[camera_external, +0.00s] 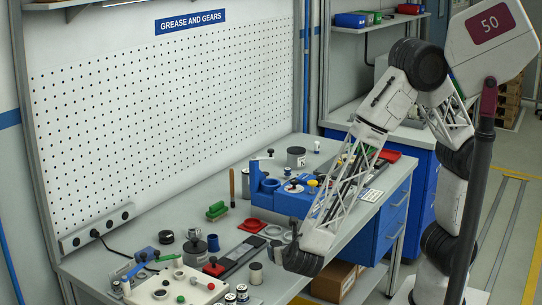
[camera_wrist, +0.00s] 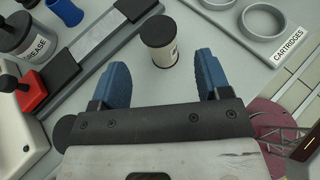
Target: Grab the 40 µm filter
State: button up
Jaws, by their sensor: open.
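A small filter-like cylinder (camera_wrist: 160,55) with a pale body and black end caps stands on the bench in the wrist view. Its label is turned aside and too small to read, so I cannot tell whether it says 40 µm. My gripper (camera_wrist: 162,78) is open, with a blue finger on each side of the near space and the cylinder just beyond, roughly centred between them. Nothing is held. In the external view my gripper (camera_external: 300,263) is low over the front of the bench. A similar small cylinder (camera_external: 255,273) stands to its left there.
A grey tray marked CARTRIDGES (camera_wrist: 291,45) with ring-shaped holders lies at the upper right of the wrist view. A blue fixture (camera_external: 262,190) stands behind on the bench.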

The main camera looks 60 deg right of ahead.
aim_at(276, 242)
jog(key=shift+x, duration=0.95)
jog(key=shift+d, duration=0.1)
jog(key=shift+x, duration=2.55)
jog(key=c, duration=1)
jog(key=shift+o, duration=0.2)
jog(key=shift+r, duration=0.15)
jog(key=shift+r, duration=1.7)
jog(key=s+d, duration=0.3)
jog(key=s, duration=0.4)
jog(key=s+d+r, duration=0.1)
jog(key=s+d, duration=0.3)
jog(key=s, duration=0.3)
jog(key=shift+s+r, duration=0.2)
